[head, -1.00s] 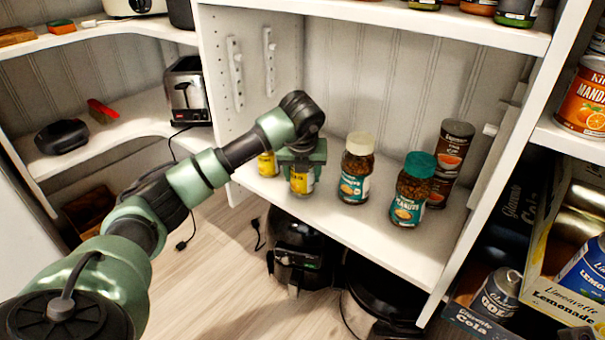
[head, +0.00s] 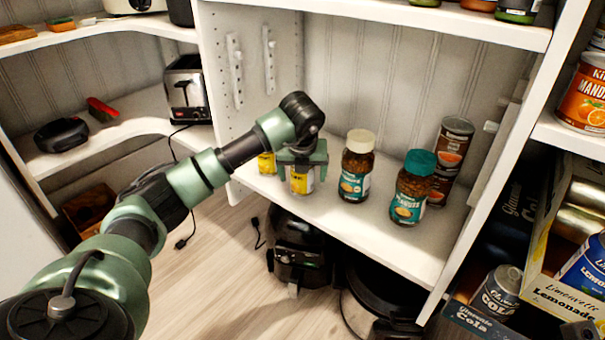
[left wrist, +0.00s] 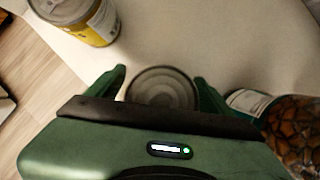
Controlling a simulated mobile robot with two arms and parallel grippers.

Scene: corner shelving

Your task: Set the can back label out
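A can with a yellow and white label (head: 302,182) stands upright near the front left of the middle shelf (head: 390,237). My left gripper (head: 302,168) is over it from above, its fingers on opposite sides of the can. In the left wrist view the can's round grey lid (left wrist: 162,88) lies between the two fingers, with slim gaps showing, so the gripper looks open. A second yellow can (head: 267,163) stands just left of it and also shows in the left wrist view (left wrist: 85,20). The right gripper is not in view.
A jar with a cream lid (head: 357,167) stands close right of the gripper. A teal-lidded peanut jar (head: 411,188) and stacked cans (head: 452,160) stand farther right. The shelf above (head: 400,22) is overhead. Free shelf lies behind the jars.

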